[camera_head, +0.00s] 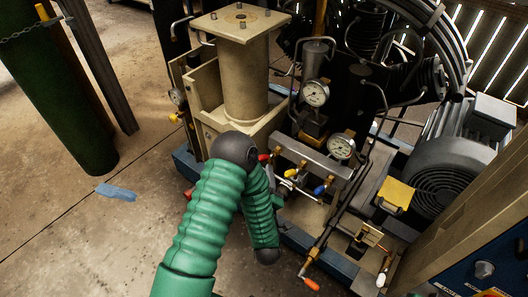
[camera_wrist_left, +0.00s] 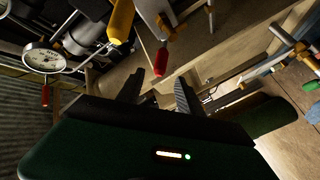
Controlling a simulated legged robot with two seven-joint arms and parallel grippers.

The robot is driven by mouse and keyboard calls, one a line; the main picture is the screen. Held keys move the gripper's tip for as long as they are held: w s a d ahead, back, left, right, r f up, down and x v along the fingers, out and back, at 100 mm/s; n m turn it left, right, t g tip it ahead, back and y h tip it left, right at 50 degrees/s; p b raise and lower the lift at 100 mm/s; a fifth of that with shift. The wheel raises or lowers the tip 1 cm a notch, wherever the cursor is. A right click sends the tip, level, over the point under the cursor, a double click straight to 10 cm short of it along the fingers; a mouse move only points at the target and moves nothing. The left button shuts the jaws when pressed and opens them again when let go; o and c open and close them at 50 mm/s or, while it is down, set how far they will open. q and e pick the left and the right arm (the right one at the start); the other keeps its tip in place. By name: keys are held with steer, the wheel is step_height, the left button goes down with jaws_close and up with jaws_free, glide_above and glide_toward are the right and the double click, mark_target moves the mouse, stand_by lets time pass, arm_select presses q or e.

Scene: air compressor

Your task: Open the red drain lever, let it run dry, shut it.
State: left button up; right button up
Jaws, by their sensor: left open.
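In the left wrist view my left gripper (camera_wrist_left: 160,88) is open, with its two dark fingers apart. A red-handled lever (camera_wrist_left: 160,62) on a brass fitting shows just beyond and between the fingertips; I cannot tell whether they touch it. A yellow handle (camera_wrist_left: 122,20) hangs up and left of it. In the head view my green left arm bends in front of the compressor and its gripper cannot be made out. A red handle (camera_head: 263,158) shows just right of the arm's upper bend. I cannot tell which red handle is the drain lever. My right gripper is not in view.
Pressure gauges (camera_head: 316,93) and a valve block (camera_head: 310,158) with a blue handle (camera_head: 320,189) stand close to the arm. An orange-red handle (camera_head: 311,284) is low in front. A motor (camera_head: 447,175) is at right. A green cylinder (camera_head: 65,100) stands left; floor between is mostly clear.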

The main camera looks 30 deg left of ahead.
arm_select(q)
steer(key=b+x, duration=0.2)
steer(key=x, duration=0.9)
steer(key=shift+s, duration=0.1)
jaws_close()
stand_by(0.8)
